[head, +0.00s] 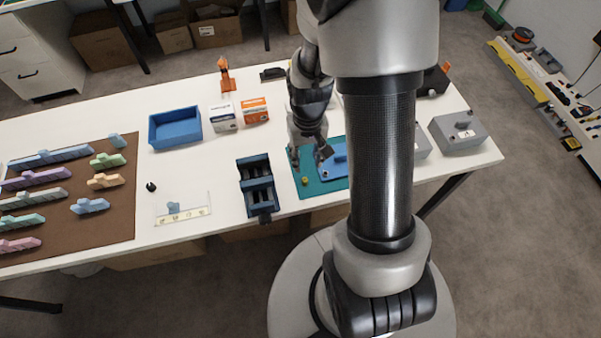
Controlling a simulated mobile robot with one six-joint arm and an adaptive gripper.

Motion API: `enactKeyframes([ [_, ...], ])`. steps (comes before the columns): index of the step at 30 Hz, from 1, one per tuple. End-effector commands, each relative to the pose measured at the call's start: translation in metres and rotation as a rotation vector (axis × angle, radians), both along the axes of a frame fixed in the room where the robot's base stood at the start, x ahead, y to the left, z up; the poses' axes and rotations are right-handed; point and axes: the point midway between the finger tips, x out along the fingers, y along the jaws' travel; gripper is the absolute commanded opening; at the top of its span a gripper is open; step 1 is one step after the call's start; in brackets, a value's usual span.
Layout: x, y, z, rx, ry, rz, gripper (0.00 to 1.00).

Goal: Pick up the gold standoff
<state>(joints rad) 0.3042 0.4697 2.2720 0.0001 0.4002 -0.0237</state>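A tiny yellow-gold piece (305,181), which looks like the gold standoff, is on the left part of the teal mat (301,192). It is too small to tell its exact shape or whether it stands upright. My gripper (309,158) points down over the mat's left side, just behind the gold piece in the picture. Its two fingers are spread apart and nothing shows between them. I cannot tell its height above the mat. A blue plate-like part (337,163) lies on the mat to the right, partly hidden by my arm.
A dark vise-like fixture (258,188) stands left of the mat. A blue tray (175,128) and small white (223,118) and orange (254,110) boxes are behind it. A grey box (459,134) is at right. A clear strip (183,213) lies front left.

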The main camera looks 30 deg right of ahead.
Motion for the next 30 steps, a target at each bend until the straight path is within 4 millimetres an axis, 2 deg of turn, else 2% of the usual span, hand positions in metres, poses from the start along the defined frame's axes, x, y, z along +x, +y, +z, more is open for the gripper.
enactKeyframes([
  [1,-0.001,0.001,-0.017,0.001,0.005,0.000,0.38],
  [9,0.000,0.000,-0.070,0.001,0.003,0.001,0.38],
  [20,0.002,0.000,-0.094,0.000,0.000,0.001,0.38],
  [27,0.007,-0.002,-0.130,0.002,0.003,0.001,0.38],
  [30,0.008,-0.002,-0.137,0.001,0.001,0.001,0.38],
])
